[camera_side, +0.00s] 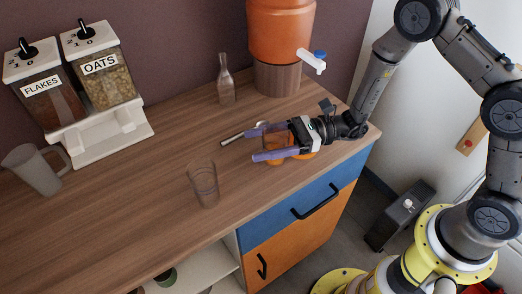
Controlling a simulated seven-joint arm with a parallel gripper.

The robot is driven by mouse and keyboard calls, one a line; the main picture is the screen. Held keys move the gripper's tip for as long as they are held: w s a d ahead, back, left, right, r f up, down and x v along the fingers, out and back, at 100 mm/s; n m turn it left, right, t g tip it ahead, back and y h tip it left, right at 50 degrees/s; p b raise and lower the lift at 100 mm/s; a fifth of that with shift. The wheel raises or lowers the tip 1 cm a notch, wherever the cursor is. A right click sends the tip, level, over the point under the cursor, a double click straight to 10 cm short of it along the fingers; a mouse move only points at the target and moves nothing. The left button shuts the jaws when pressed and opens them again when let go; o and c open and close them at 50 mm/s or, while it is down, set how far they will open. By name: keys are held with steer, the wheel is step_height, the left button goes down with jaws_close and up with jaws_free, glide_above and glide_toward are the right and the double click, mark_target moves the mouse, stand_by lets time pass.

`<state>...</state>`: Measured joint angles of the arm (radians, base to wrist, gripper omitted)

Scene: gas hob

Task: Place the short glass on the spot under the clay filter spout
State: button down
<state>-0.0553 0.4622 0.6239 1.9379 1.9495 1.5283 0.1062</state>
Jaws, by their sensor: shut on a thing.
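My gripper (252,145) reaches in from the right, low over the counter, with its two purple fingers around an amber-looking, see-through short glass (276,143). The fingers and wrist hide much of that glass, and I cannot tell whether its base touches the surface. An orange patch (306,155) shows on the counter beside and under the gripper, in front of the clay filter. The clay filter (282,32) stands on a wooden base at the back, and its white spout (311,61) with a blue knob sticks out above and behind my gripper.
A taller clear glass (203,183) stands at the counter's front. A clear bottle (226,82) stands behind. A thin metal-looking rod (232,139) lies just left of the fingers. A cereal dispenser (100,129) and grey mug (36,169) are left. Bare wood (135,190) lies between.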

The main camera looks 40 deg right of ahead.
steer(key=s+d+r, duration=0.7)
steer(key=s+r, duration=0.3)
steer(key=s, duration=0.1)
steer(key=w+d+f+m+t+h, duration=0.15)
steer(key=w+d+f, duration=0.25)
steer(key=w+d, duration=0.6)
steer(key=d+f+m+t+h, duration=0.1)
steer(key=d+f+m+t, duration=0.15)
steer(key=d, duration=0.65)
steer(key=d+f+m+t+h, duration=0.1)
steer(key=d+f+t+h, duration=0.15)
steer(key=d, duration=0.55)
steer(key=shift+t+y, duration=0.25)
steer(key=shift+y, duration=0.15)
steer(key=shift+w+a+f, duration=0.75)
steer(key=shift+w+a, duration=1.2)
steer(key=shift+a, duration=0.05)
steer(key=shift+w+a+f, duration=0.7)
steer(key=shift+w+a, duration=1.25)
steer(key=shift+w+a+f, duration=0.75)
steer(key=shift+w+a, duration=1.2)
steer(key=shift+a, duration=0.05)
steer(key=shift+f, duration=0.1)
